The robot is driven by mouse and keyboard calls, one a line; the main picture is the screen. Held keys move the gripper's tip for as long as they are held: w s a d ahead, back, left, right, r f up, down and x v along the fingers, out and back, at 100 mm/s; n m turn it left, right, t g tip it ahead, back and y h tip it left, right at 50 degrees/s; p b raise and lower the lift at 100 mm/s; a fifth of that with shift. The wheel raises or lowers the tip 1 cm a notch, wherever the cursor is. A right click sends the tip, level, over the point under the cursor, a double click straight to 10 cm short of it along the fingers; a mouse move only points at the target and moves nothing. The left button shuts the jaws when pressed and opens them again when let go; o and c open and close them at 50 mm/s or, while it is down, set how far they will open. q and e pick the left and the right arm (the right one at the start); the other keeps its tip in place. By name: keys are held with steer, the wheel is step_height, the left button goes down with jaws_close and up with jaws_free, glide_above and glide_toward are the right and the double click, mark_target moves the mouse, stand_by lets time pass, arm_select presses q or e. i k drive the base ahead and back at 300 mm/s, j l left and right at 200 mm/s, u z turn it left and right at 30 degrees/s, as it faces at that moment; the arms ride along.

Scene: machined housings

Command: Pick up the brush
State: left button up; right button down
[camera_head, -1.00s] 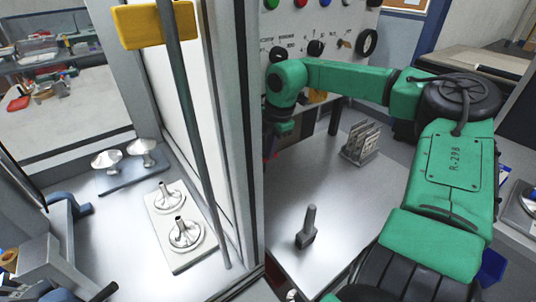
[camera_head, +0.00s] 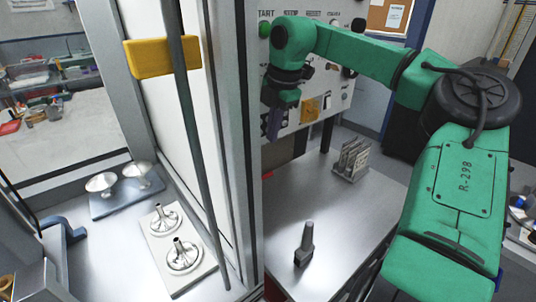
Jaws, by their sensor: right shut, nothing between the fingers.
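The brush (camera_head: 304,247), a dark grey piece with an upright handle and a wider base, stands on the metal table (camera_head: 345,215) right of the machine's door frame. My right gripper (camera_head: 272,126) hangs from the green arm, high above the table's far left side, in front of the control panel. It is shut and empty, well apart from the brush. My left gripper is not in view.
A metal rack of thin plates (camera_head: 352,160) stands at the table's far edge. The control panel (camera_head: 330,105) rises behind. A yellow-handled door (camera_head: 160,57) stands left of the table. Inside the machine, a white plate (camera_head: 175,268) carries machined housings. The table around the brush is clear.

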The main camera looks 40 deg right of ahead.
mark_target(305, 252)
steer(key=k, duration=1.5)
